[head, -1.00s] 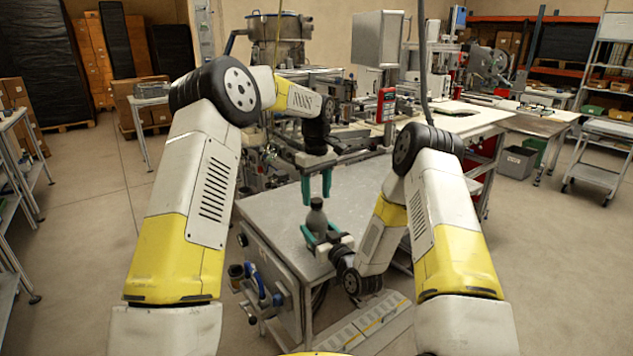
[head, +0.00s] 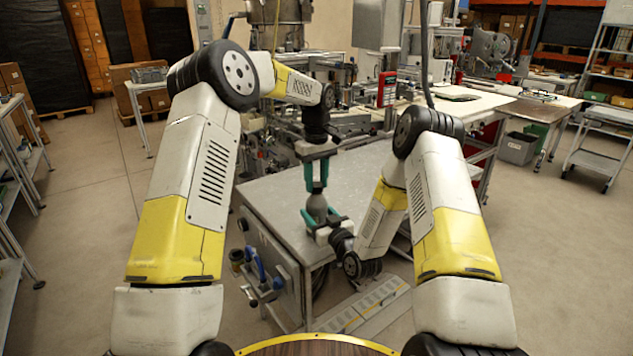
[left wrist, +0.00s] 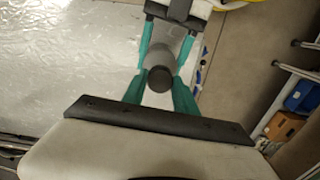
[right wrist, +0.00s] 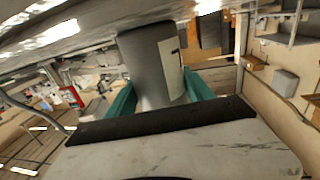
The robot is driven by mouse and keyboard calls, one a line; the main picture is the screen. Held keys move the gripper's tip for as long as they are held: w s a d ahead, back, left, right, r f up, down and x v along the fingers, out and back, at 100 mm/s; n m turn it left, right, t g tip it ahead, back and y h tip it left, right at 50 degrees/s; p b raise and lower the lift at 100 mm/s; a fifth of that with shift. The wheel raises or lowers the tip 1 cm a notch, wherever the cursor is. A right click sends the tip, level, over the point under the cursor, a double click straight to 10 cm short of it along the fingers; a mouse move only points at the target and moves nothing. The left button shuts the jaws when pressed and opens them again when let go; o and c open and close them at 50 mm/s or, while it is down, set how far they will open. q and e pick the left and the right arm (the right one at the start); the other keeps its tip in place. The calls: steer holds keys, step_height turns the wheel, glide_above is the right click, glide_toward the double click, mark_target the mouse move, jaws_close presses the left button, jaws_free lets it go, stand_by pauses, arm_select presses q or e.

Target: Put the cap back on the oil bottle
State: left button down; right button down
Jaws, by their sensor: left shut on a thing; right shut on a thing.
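The grey oil bottle (head: 317,208) is upright over the front of the metal table. My right gripper (head: 318,226) is shut around its lower body from the right. In the right wrist view the bottle (right wrist: 150,62), with a pale label, fills the space between the teal fingers. My left gripper (head: 316,190) points straight down at the bottle's top, its fingers shut on the dark round cap (left wrist: 160,79). In the left wrist view the cap lines up with the bottle (left wrist: 168,54) and hides its mouth. I cannot tell whether the cap is seated.
The metal table (head: 270,205) is bare around the bottle. Machinery stands behind it, and a white workbench (head: 455,118) is to the right. A blue-handled fitting (head: 262,275) sticks out from the table's front left side.

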arm_select(q)
steer(key=m, duration=1.2)
steer(key=shift+m, duration=0.4)
steer(key=m, duration=0.4)
steer(key=c, duration=0.9)
jaws_free()
step_height(320, 180, up, 12)
